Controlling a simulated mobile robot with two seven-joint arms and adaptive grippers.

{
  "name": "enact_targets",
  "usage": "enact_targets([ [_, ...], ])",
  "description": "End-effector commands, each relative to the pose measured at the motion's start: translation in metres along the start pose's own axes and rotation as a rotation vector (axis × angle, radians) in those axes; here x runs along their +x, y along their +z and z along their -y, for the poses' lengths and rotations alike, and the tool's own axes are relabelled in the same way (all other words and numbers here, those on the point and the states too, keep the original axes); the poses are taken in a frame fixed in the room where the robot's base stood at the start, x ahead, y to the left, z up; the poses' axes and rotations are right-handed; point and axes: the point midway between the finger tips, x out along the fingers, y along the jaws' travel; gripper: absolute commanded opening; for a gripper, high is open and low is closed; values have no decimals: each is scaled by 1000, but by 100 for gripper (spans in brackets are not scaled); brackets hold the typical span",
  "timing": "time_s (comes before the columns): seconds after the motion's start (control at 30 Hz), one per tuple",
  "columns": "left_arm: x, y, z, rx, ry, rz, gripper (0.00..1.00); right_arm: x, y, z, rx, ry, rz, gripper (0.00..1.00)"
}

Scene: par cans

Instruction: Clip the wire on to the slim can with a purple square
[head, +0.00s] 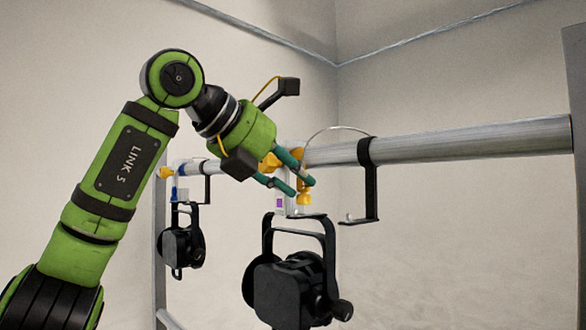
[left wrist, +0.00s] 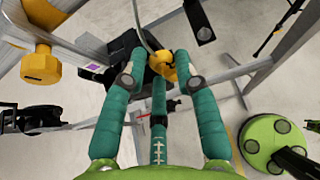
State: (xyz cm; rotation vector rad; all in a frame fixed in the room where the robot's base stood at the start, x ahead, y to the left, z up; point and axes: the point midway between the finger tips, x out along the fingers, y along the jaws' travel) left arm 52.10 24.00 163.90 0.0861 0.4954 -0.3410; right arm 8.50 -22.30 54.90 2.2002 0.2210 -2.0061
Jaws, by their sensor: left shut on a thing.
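The slim black can (head: 290,285) hangs below the pipe from its yoke. A small purple square (head: 279,203) marks the pale clamp above it; the purple mark also shows in the left wrist view (left wrist: 93,67). The thin grey wire (head: 335,129) arches over the pipe; in the left wrist view the wire (left wrist: 143,28) runs down to a yellow piece between my fingers. My left gripper (head: 304,187) is at the clamp, its teal fingers closed around that yellow piece; in the left wrist view the fingers (left wrist: 160,62) partly hide it. My right gripper is not seen.
The grey pipe (head: 450,142) runs across at the fingers' height. A black hook bracket (head: 372,185) hangs from it just right of the can. A second black can (head: 182,245) hangs further left. A yellow knob (left wrist: 41,65) is left of the fingers. Open space lies below the pipe at right.

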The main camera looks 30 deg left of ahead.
Motion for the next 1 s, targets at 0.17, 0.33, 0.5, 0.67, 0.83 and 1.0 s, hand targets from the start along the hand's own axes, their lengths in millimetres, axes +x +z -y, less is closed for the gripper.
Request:
enact_targets([
  [0.17, 4, 4, -8, -1, 0, 0, 0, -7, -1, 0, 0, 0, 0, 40],
  [0.33, 8, 6, -14, -1, 0, 0, 0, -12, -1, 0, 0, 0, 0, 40],
  [0.5, 13, 8, -22, 0, 0, 0, 0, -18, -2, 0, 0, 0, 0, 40],
  [0.67, 17, 10, -28, -1, 0, 0, 0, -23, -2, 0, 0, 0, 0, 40],
  [0.83, 21, 12, -35, -1, 0, -1, 0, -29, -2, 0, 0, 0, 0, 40],
  [1.0, 25, 15, -42, 0, 0, 0, 0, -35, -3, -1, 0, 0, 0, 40],
])
